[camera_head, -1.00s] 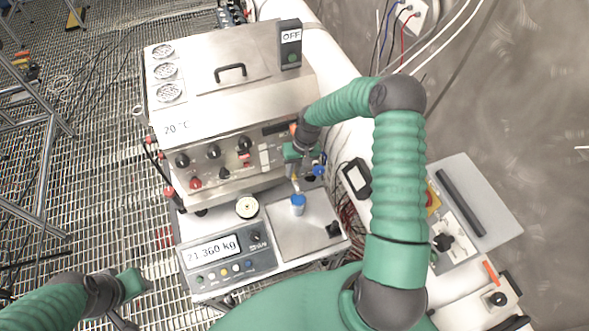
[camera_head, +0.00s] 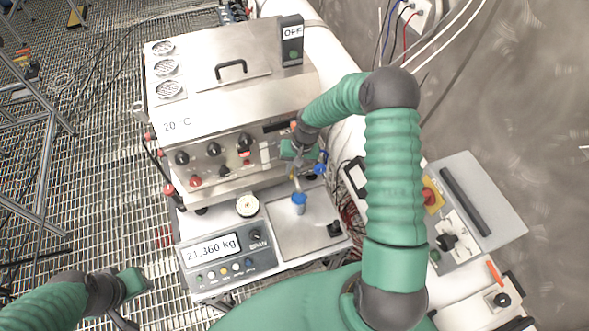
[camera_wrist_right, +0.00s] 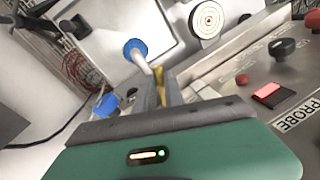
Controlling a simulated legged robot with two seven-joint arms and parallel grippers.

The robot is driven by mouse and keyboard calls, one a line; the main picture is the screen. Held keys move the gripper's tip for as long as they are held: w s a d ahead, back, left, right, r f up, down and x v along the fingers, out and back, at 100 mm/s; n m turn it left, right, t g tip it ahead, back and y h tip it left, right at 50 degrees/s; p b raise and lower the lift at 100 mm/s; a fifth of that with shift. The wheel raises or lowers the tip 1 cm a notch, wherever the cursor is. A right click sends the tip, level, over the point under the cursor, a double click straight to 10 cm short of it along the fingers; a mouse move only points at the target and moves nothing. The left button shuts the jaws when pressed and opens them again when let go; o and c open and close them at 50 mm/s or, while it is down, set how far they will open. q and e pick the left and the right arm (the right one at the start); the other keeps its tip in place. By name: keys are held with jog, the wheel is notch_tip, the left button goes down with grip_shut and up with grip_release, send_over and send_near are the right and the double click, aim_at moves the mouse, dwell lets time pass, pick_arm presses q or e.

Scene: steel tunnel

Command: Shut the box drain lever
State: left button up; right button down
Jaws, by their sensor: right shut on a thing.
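The steel box (camera_head: 215,115) marked 20 °C stands at the centre of the head view. My right gripper (camera_head: 296,176) is at its lower right front corner. In the right wrist view my right gripper (camera_wrist_right: 165,88) is closed around a narrow part of the drain lever, by a pale stem with a round blue end (camera_wrist_right: 135,48). That blue end also shows in the head view (camera_head: 299,198), above the scale plate. A second blue part (camera_wrist_right: 105,105) is beside the fingers. The fingers hide most of the fitting. My left gripper (camera_head: 128,300) is low at the left, away from the box; its fingers are unclear.
A scale with a 21.360 kg display (camera_head: 211,249) and a steel plate (camera_head: 285,238) is below the box front. A grey control panel (camera_head: 470,205) stands at the right. Grated floor lies at the left.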

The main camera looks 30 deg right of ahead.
jog(key=shift+w+a+r+m+t+h+b, duration=0.15)
jog(key=shift+w+a+m+h, duration=0.45)
jog(key=shift+m, duration=1.75)
jog(key=shift+w+a+f+m+t+h+b, duration=0.2)
jog(key=shift+w+m, duration=0.65)
jog(key=shift+m, duration=1.55)
jog(key=shift+w+a+r+m+t+h+b, duration=0.1)
jog(key=shift+w+a+r+m+t+h, duration=0.45)
jog(key=shift+m, duration=1.8)
jog(key=shift+w+d+f+g, duration=0.25)
jog(key=shift+f+g, duration=0.05)
jog(key=shift+f, duration=0.05)
jog(key=c, duration=1.4)
grip_release()
jog(key=shift+a+f, duration=0.1)
jog(key=shift+c, duration=0.2)
jog(key=shift+s, duration=0.1)
jog(key=d+b+v, duration=0.1)
jog(key=b+v, duration=0.2)
jog(key=v, duration=1.3)
jog(key=shift+a+r, duration=0.3)
jog(key=shift+r, duration=0.1)
